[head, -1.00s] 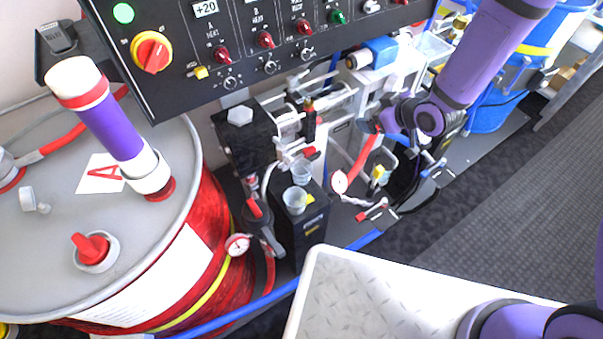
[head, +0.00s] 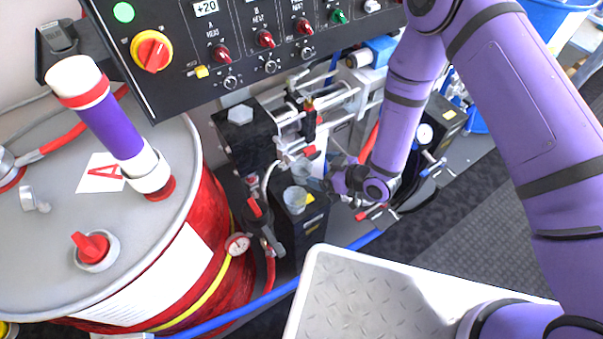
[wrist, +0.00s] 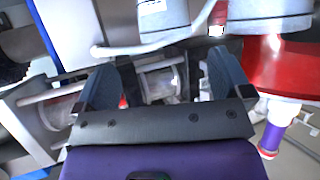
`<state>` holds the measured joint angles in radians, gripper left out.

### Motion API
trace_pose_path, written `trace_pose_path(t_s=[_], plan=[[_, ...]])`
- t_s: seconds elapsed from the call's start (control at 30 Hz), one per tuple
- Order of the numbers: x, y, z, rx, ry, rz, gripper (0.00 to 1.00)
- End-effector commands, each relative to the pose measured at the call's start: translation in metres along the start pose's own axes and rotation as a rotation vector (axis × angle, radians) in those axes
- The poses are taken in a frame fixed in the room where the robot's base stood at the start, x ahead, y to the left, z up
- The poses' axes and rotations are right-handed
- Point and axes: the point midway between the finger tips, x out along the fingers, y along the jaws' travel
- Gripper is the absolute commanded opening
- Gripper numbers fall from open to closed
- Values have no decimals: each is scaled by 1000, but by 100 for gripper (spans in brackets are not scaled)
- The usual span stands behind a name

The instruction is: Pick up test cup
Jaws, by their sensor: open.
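Two small clear cups stand on top of a black box beside the pump rig in the head view: a nearer cup (head: 295,200) and a farther cup (head: 301,169). I cannot tell which is the test cup. My gripper (head: 322,177) is just right of the cups, pointing left, close to the farther one; I cannot tell whether it touches. In the wrist view my gripper (wrist: 163,78) shows two dark fingers spread apart, with nothing clearly held between them. I cannot make out a cup for certain there.
A red drum (head: 215,215) with a purple pump tube (head: 112,128) stands left. A black control panel (head: 240,45) overhangs the rig. The black box (head: 303,232) carries the cups. A pale tread-plate surface (head: 365,300) lies in front. Open floor (head: 470,215) is right.

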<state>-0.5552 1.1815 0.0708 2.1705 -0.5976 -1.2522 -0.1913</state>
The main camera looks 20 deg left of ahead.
Motion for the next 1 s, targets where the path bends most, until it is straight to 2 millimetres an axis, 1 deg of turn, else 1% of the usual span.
trace_pose_path(t_s=[0.03, 0.1, 0.27, 0.47, 0.6, 0.73, 0.93, 0.97, 1.0], plan=[[6, 0, 0, 0, -1, -1, 96], [12, 0, 0, 1, -1, 0, 96], [20, -2, 0, 0, -1, 0, 96], [47, -9, -2, -2, -1, -2, 96], [62, -8, -2, 1, -1, 0, 96], [68, -8, -2, 1, -1, 1, 96], [68, -7, -2, 1, -1, 1, 96], [68, -7, -2, 1, -1, 1, 90], [68, -7, -2, 1, -1, 1, 80]])
